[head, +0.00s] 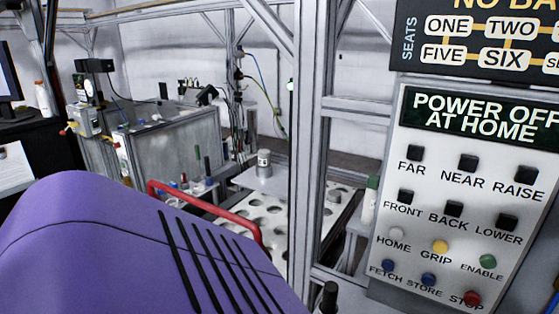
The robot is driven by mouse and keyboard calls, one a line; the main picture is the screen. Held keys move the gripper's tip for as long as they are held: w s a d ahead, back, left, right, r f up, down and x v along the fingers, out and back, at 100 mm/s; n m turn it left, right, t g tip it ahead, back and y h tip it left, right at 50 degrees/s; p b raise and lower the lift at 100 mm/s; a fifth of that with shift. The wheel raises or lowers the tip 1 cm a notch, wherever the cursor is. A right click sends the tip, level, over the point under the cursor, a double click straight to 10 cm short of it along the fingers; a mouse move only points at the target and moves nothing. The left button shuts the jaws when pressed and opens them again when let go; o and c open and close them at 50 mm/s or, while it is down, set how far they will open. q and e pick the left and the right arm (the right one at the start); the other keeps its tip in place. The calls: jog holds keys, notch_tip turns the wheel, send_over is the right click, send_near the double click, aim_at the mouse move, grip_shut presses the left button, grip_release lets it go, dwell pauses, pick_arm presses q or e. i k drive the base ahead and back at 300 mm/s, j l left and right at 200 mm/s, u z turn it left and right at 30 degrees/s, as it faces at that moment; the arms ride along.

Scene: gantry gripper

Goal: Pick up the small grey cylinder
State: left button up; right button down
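A small grey cylinder (264,163) stands upright on a pale raised plate behind the white board with holes, in the middle of the head view. Neither of my grippers is in view.
A metal frame post (308,130) stands before the board. A control panel (475,200) with labelled buttons fills the right, below a black seat sign (480,40). A red bar (205,208) crosses before the board. A grey cabinet (172,145) stands behind left.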

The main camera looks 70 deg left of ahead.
aim_at(264, 156)
jog(key=k+j+z, duration=0.2)
jog(key=j, duration=0.3)
jog(key=k+j+z, duration=0.25)
jog(key=k+j, duration=0.35)
jog(key=j, duration=0.2)
jog(key=k+j+z, duration=0.1)
jog(key=k+j, duration=0.3)
jog(key=j, duration=0.15)
